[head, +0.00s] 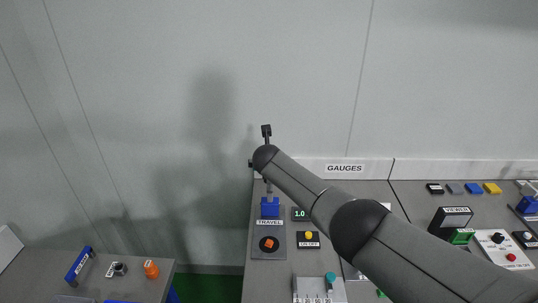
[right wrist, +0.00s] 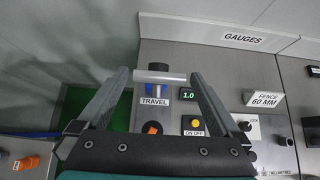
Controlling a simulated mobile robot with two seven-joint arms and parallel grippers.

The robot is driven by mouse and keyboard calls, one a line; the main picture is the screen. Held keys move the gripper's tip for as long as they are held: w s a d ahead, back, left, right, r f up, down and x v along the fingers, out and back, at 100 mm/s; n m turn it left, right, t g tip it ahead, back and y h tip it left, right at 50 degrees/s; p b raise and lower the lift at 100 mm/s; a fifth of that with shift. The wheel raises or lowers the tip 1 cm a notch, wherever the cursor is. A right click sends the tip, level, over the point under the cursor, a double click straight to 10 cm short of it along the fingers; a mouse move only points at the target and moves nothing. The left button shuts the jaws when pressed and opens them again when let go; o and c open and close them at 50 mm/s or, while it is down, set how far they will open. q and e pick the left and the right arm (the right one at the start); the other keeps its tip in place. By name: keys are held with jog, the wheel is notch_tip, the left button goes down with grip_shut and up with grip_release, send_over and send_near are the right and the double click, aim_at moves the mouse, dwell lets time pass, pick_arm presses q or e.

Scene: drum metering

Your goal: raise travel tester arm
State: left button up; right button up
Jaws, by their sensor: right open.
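The travel tester shows in the head view as a blue block (head: 270,208) above a TRAVEL label, on a grey plate at the left of the gauges bench. In the right wrist view its blue block (right wrist: 157,91) sits below a pale horizontal bar (right wrist: 160,77), which looks like its arm. My right gripper (right wrist: 161,73) is open, its two fingers spread on either side of the bar. I cannot tell whether either finger touches it. In the head view my right arm reaches in from the lower right and mostly hides the gripper. My left gripper is not in view.
Right of the tester are a 1.0 display (head: 300,214) and a yellow ON/OFF button (head: 308,236). An orange knob (head: 268,244) sits in front of the block. The GAUGES rail (head: 344,168) and wall stand behind. A green-floored gap (head: 212,287) separates the left bench.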

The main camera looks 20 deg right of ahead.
jog(key=v, duration=1.2)
jog(key=shift+p, duration=0.45)
jog(key=shift+s, duration=0.1)
